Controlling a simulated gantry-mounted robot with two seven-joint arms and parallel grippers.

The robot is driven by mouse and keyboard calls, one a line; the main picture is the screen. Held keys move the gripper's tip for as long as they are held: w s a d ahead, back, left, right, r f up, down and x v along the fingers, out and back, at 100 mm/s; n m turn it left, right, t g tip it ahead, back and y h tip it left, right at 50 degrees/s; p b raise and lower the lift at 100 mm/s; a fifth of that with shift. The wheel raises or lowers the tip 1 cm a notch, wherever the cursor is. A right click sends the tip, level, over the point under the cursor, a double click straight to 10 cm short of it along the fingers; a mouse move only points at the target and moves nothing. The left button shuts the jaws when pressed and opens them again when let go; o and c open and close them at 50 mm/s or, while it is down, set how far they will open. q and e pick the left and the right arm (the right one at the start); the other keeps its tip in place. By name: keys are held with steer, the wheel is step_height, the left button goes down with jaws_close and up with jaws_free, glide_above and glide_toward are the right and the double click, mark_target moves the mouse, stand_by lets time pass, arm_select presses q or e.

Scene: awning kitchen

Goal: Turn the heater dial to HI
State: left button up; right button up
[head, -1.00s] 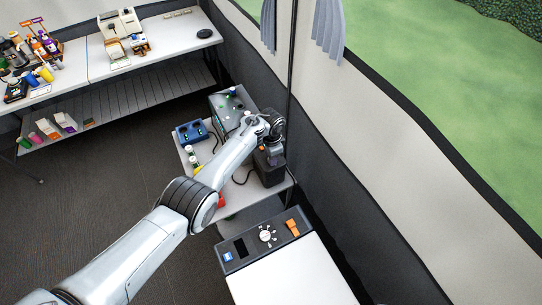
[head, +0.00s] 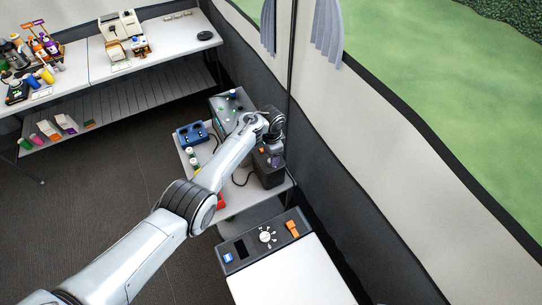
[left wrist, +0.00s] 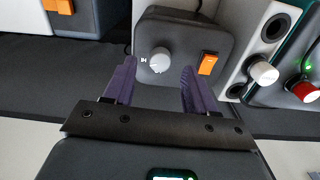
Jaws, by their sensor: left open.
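The heater (head: 268,172) is a dark box on the small grey table in the head view, partly hidden by my left arm's end. In the left wrist view its dark grey panel (left wrist: 187,32) carries a round light grey dial (left wrist: 160,60) and an orange rocker switch (left wrist: 208,64). A small white HI mark sits just left of the dial, seen upside down. My left gripper (left wrist: 158,68) is open, with its two purple fingers on either side of the dial. I cannot tell whether they touch it. In the head view the gripper (head: 275,157) is at the heater.
A teal-edged panel (left wrist: 297,65) with white and red knobs stands right of the heater in the left wrist view. A blue box (head: 191,133) and small bottles share the table. A white appliance (head: 290,278) with its own dial stands nearer. The tent wall is close on the right.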

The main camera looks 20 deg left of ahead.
arm_select(q)
step_height(320, 180, up, 8)
steer(key=p, duration=0.1)
steer(key=shift+p, duration=0.4)
steer(key=s+a+f+n+t, duration=0.1)
steer(key=s+a+f+n, duration=0.1)
steer(key=s+f, duration=0.45)
steer(key=s+a+f+n+t, duration=0.1)
steer(key=s+a+f+n, duration=0.15)
steer(key=s, duration=0.75)
steer(key=s+r, duration=0.2)
steer(key=s, duration=0.9)
steer(key=s+d+r+n+t, duration=0.25)
steer(key=s+r, duration=0.45)
steer(key=s, duration=0.4)
step_height(320, 180, up, 19)
steer(key=p, duration=1.9)
steer(key=shift+a+f+g, duration=0.15)
steer(key=shift+a+g, duration=0.1)
steer(key=shift+g, duration=0.2)
